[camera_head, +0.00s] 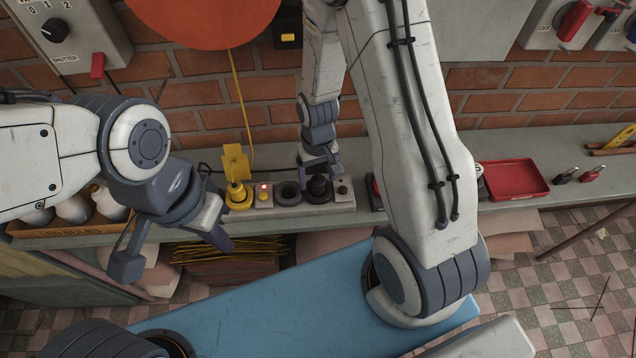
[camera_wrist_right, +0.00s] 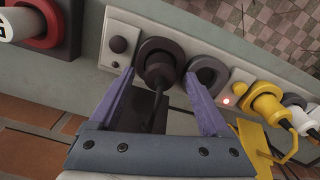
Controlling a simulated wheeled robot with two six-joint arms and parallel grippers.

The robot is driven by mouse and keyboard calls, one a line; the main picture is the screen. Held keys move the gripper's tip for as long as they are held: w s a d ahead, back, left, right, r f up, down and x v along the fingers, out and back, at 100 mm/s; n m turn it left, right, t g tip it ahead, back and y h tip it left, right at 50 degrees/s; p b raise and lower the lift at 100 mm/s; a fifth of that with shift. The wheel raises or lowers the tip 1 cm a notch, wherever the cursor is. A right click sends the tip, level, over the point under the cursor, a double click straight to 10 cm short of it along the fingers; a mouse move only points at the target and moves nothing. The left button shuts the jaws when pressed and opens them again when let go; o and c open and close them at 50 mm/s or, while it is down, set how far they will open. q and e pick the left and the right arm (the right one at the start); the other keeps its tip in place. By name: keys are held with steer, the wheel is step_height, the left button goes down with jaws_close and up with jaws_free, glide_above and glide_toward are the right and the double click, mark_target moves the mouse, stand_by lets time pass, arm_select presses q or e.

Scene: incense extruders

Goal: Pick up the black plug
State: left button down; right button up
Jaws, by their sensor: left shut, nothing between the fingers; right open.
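The black plug (camera_head: 318,186) sits in a dark round socket on the grey strip along the counter. It also shows in the right wrist view (camera_wrist_right: 160,69), with its cable running down between the fingers. My right gripper (camera_head: 322,166) is open and close above the plug. In the right wrist view its two purple fingers (camera_wrist_right: 158,76) appear on either side of the plug, with space visible beside it. I cannot tell their exact depth relative to it. My left gripper (camera_head: 225,242) is shut and empty, in front of the counter edge, left of the strip.
Beside the black plug are an empty dark socket (camera_head: 288,193), a lit red lamp (camera_wrist_right: 228,101) and a yellow plug (camera_head: 238,195). A small round knob (camera_wrist_right: 118,44) is on its other side. A red tray (camera_head: 515,180) lies further right. A brick wall stands behind.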

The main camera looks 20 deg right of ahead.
steer(key=shift+f, duration=0.9)
jaws_close()
